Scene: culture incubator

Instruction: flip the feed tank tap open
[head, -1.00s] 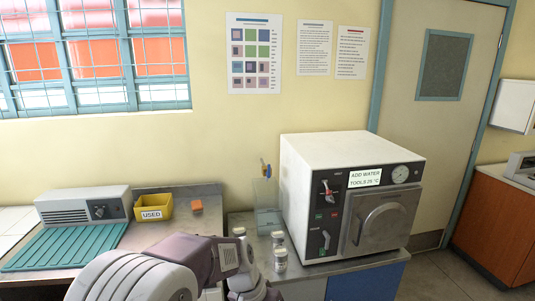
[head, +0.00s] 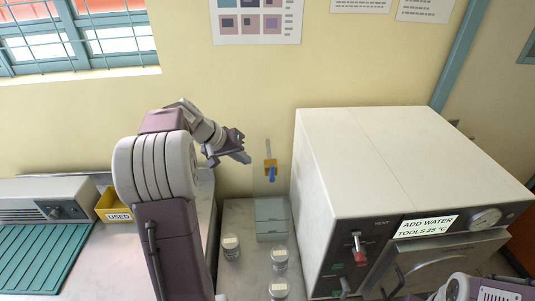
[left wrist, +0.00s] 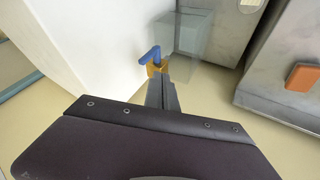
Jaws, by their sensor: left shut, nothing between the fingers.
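The feed tank (head: 271,222) is a clear box with some liquid low in it, standing against the wall left of the white incubator. Its tap has a brass-yellow body (head: 270,164) with a blue lever (head: 272,177). In the left wrist view the blue lever (left wrist: 149,54) sticks out sideways from the yellow body (left wrist: 157,68). My left gripper (head: 245,156) is shut and empty, just left of the tap in the head view. In the left wrist view its fingertips (left wrist: 157,80) overlap the tap's lower edge; I cannot tell whether they touch. My right gripper is not in view.
The white incubator (head: 370,155) with a red-handled vent switch stands close right of the tank. Several lidded jars (head: 280,258) stand in front. A yellow USED bin (head: 111,205) and green mat (head: 40,250) lie left. An orange block (left wrist: 302,77) shows in the left wrist view.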

